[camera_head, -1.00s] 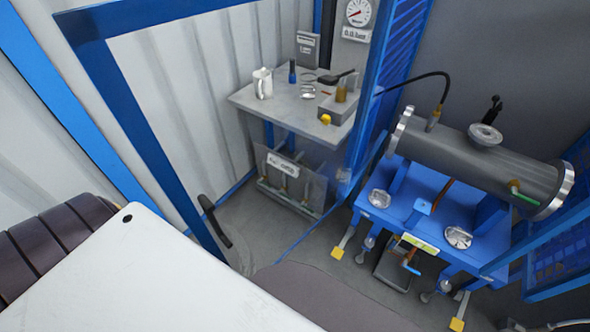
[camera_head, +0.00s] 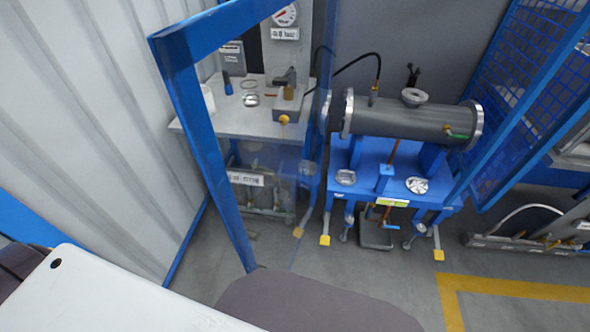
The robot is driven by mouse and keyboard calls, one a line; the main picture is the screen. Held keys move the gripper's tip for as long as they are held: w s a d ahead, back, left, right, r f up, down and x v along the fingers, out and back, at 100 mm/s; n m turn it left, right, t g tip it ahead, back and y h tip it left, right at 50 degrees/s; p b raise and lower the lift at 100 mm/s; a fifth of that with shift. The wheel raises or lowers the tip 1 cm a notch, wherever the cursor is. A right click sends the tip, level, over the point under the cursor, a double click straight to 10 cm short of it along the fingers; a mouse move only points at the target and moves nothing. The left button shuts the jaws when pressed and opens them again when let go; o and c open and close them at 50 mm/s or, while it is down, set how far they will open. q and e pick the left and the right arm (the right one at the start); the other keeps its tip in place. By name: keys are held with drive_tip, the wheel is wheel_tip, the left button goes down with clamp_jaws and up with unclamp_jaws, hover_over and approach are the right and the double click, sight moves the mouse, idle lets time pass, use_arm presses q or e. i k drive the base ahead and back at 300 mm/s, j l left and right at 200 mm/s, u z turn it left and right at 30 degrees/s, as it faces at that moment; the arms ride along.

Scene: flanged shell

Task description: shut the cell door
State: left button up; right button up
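The cell door (camera_head: 208,150) shows as a blue frame with a clear panel, standing at the left of the view. Its near post leans down toward my body, and its top bar runs back to the upper right. The table and part of the shell stand are seen through it. It appears to stand open, at an angle to the cell; its far edge is hard to make out. No handle can be seen on it now. Neither of my grippers is in view. The low left and bottom are covered by parts of my own body.
The flanged grey shell (camera_head: 410,118) lies on a blue stand (camera_head: 400,180) behind the door. A grey table (camera_head: 238,118) with tools stands at the back left. A blue mesh panel (camera_head: 530,90) is at the right. Floor with yellow marking (camera_head: 515,287) is clear at the lower right.

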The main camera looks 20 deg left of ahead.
sight(176, 49)
drive_tip(key=k+j+z, duration=0.15)
drive_tip(key=j, duration=0.2)
drive_tip(key=j+z, duration=0.15)
drive_tip(key=j, duration=0.2)
drive_tip(key=k+j+z, duration=0.15)
drive_tip(key=j, duration=0.15)
drive_tip(key=j+z, duration=0.25)
drive_tip(key=j, duration=0.6)
